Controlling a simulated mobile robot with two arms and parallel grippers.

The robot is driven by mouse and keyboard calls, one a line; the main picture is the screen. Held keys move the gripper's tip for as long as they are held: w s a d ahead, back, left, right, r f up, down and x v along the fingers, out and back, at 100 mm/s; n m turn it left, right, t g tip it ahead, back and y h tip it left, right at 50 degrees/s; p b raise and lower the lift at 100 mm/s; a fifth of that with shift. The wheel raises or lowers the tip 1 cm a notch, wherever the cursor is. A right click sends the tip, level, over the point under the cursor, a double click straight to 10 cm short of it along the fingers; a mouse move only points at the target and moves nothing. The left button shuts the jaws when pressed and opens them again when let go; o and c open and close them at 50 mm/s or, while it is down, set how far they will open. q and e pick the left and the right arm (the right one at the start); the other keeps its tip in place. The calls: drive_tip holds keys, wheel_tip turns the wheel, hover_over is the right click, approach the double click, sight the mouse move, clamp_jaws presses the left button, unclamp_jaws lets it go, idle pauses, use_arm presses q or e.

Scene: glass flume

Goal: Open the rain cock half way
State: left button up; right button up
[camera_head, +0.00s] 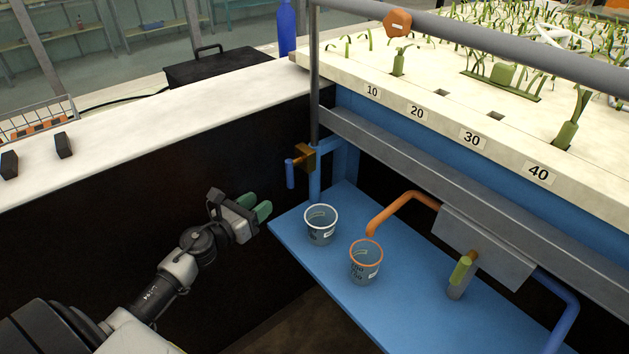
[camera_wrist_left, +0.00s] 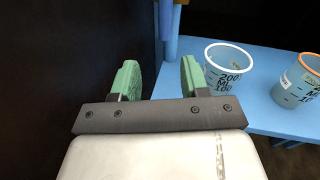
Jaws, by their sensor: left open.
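A brass cock (camera_head: 305,155) with a blue lever (camera_head: 290,173) sits on the upright pipe at the flume's near left corner; the lever hangs down. A second cock with a green lever (camera_head: 461,270) stands below the grey plate; no label shows which is the rain cock. My left gripper (camera_head: 255,207) is open and empty, below and left of the blue lever, apart from it. Its green fingers (camera_wrist_left: 160,78) are spread in the left wrist view. My right gripper is not in view.
A white-rimmed cup (camera_head: 320,224) and an orange-rimmed cup (camera_head: 365,262) stand on the blue shelf (camera_head: 420,318), right of my gripper. An orange spout (camera_head: 395,206) hangs above. The dark wall (camera_head: 110,215) lies behind my left arm.

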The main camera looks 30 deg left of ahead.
sight(291, 186)
use_arm(q)
drive_tip(key=shift+m, duration=0.7)
drive_tip(key=w+d, duration=0.1)
drive_tip(key=w, duration=0.2)
drive_tip(key=w+r, duration=0.1)
drive_tip(key=w, duration=0.3)
drive_tip(key=w+d, duration=0.1)
drive_tip(key=w, duration=0.3)
drive_tip(key=shift+d+r+p, duration=0.2)
drive_tip(key=shift+d+p, duration=0.15)
drive_tip(key=shift+p, duration=0.05)
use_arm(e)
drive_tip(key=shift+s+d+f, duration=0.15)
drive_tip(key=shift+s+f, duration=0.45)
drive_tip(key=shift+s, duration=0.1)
use_arm(q)
clamp_jaws()
